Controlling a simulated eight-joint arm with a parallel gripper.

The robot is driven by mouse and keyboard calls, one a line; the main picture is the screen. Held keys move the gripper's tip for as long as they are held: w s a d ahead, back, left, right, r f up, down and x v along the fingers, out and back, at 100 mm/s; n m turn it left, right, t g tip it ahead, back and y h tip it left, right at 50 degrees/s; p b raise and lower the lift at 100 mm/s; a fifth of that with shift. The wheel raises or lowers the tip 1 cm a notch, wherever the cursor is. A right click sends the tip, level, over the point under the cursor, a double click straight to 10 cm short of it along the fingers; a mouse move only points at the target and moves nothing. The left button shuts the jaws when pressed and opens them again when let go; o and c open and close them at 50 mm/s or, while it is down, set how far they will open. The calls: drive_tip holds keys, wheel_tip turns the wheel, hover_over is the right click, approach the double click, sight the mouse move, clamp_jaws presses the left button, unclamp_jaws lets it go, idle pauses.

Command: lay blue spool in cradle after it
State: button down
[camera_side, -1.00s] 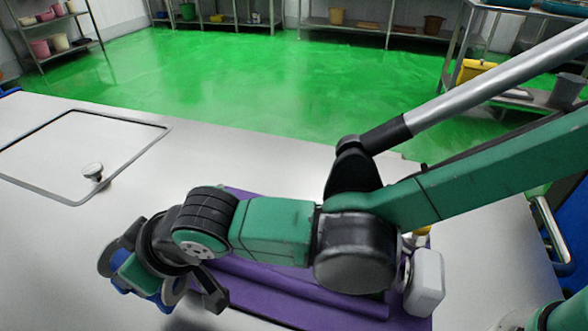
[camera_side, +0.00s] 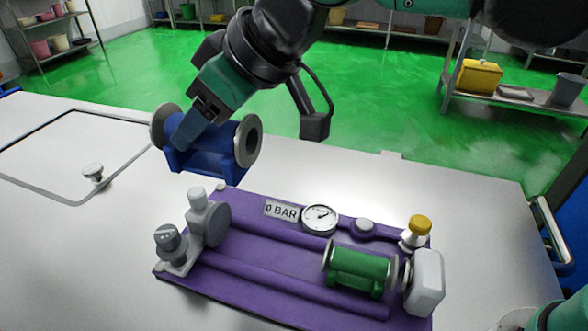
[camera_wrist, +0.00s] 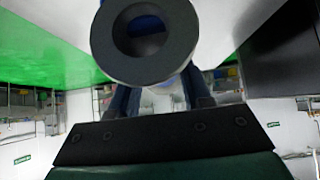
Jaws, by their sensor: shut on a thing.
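The blue spool (camera_side: 205,145) has grey flanged ends and is held in the air above the table, behind and left of the purple cradle base. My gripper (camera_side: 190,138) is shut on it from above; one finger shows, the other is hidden. In the wrist view the spool's round grey flange with its dark bore (camera_wrist: 146,40) fills the top middle. The purple cradle (camera_side: 260,245) lies on the table with two long rails. A green spool (camera_side: 360,268) rests on the rails at the right end. The rails left of it are bare.
A grey valve fitting (camera_side: 196,228) stands at the cradle's left end. A gauge (camera_side: 319,218), a yellow-capped fitting (camera_side: 414,232) and a white block (camera_side: 426,282) sit along its back and right. A square hatch with a knob (camera_side: 92,172) lies at left.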

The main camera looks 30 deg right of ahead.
drive_tip(key=d, duration=0.6)
hover_over(279, 257)
wheel_tip(279, 257, down, 20)
drive_tip(key=shift+r, duration=0.1)
drive_tip(key=shift+f, duration=0.25)
drive_tip(key=shift+c, duration=1.9)
unclamp_jaws()
drive_tip(key=shift+r, duration=0.15)
